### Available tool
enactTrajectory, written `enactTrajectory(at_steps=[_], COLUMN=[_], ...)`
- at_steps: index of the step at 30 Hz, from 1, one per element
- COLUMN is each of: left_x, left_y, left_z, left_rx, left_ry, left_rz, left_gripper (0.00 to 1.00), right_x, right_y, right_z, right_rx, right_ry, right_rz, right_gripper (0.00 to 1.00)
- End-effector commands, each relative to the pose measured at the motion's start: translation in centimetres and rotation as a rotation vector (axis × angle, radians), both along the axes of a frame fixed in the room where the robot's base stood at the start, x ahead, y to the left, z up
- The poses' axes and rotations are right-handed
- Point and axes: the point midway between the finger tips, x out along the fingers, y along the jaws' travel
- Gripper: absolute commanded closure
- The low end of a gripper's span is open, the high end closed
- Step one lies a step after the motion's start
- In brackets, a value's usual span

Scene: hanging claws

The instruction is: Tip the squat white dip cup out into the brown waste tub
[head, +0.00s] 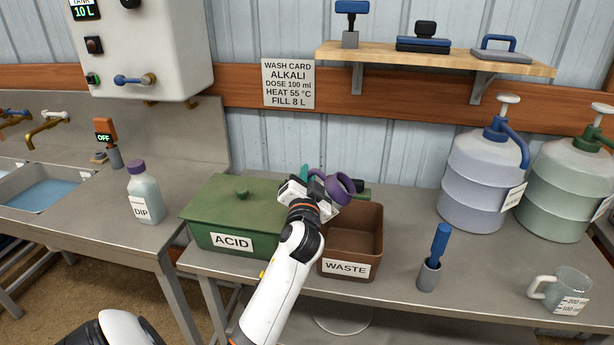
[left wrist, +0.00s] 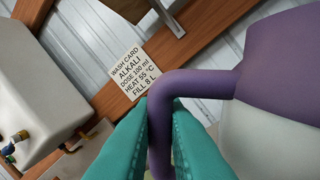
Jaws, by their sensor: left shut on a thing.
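The brown waste tub (head: 374,240) stands on the metal table in the head view, with a WASTE label on its front. My left gripper (head: 312,174) is above the tub's back left part. In the left wrist view its teal fingers (left wrist: 160,140) are shut on a purple handle. The handle belongs to a cup (left wrist: 265,120) with a pale body and a purple band. In the head view the purple part of the cup (head: 346,183) shows over the tub's back edge. The cup looks tilted; its contents are hidden. My right gripper is not in view.
A green lidded ACID box (head: 215,205) stands directly left of the tub. A white DIP bottle (head: 145,195) with a purple cap is farther left. A blue-handled tool in a holder (head: 429,275), a clear measuring jug (head: 562,290) and large jugs (head: 483,175) stand right.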

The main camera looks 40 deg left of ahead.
Motion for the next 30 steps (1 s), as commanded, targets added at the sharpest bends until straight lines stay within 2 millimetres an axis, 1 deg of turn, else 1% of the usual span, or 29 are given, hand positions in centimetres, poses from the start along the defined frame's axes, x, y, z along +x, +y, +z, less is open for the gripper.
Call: enactTrajectory(at_steps=[1,5,15,23,30], left_x=[0.02,0.10,0.13,0.34,0.34], left_y=[-0.04,-0.16,-0.22,-0.58,-0.59], left_z=[0.30,0.51,0.48,0.86,0.78], left_rx=[0.015,0.058,0.073,0.152,0.156], left_ry=[0.007,0.035,0.043,0.091,0.093], left_rz=[0.000,0.001,0.000,-0.002,0.000], left_gripper=[1.00,1.00,1.00,1.00,1.00], right_x=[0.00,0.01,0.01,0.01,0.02], right_y=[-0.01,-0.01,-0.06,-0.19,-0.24], right_z=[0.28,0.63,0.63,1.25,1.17], right_rx=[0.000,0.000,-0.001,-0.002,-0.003], right_ry=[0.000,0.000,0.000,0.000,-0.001], right_rz=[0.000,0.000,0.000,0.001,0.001], right_gripper=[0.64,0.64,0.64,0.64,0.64])
